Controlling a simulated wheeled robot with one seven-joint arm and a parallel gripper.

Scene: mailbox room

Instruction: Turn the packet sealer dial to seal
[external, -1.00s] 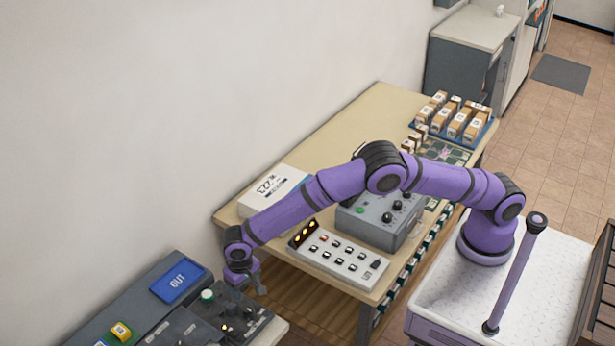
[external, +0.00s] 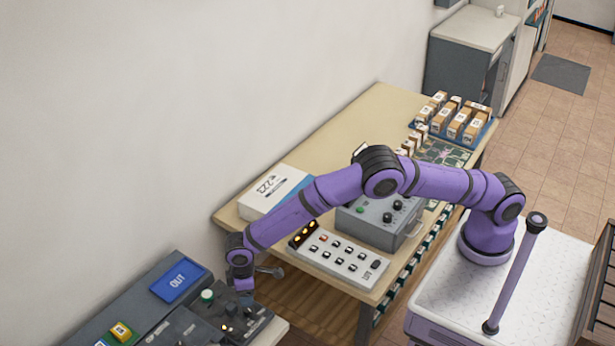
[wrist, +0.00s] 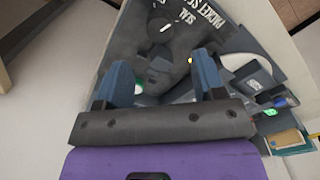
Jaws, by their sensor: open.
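The packet sealer is a dark grey panel (wrist: 140,45) with white lettering, upside down in the wrist view; "SEAL" is readable. A round black dial (wrist: 162,27) with a white pointer mark sits near the top of that view. My gripper (wrist: 164,68) has its two blue fingers spread, with nothing between them, and the dial lies beyond the fingertips. In the external view my gripper (external: 243,288) hangs over the sealer (external: 190,328) at lower left. Contact with the panel cannot be told there.
The wooden table (external: 350,115) to the right holds a white box (external: 272,188), a button panel (external: 340,257) and a grey knob box (external: 378,219).

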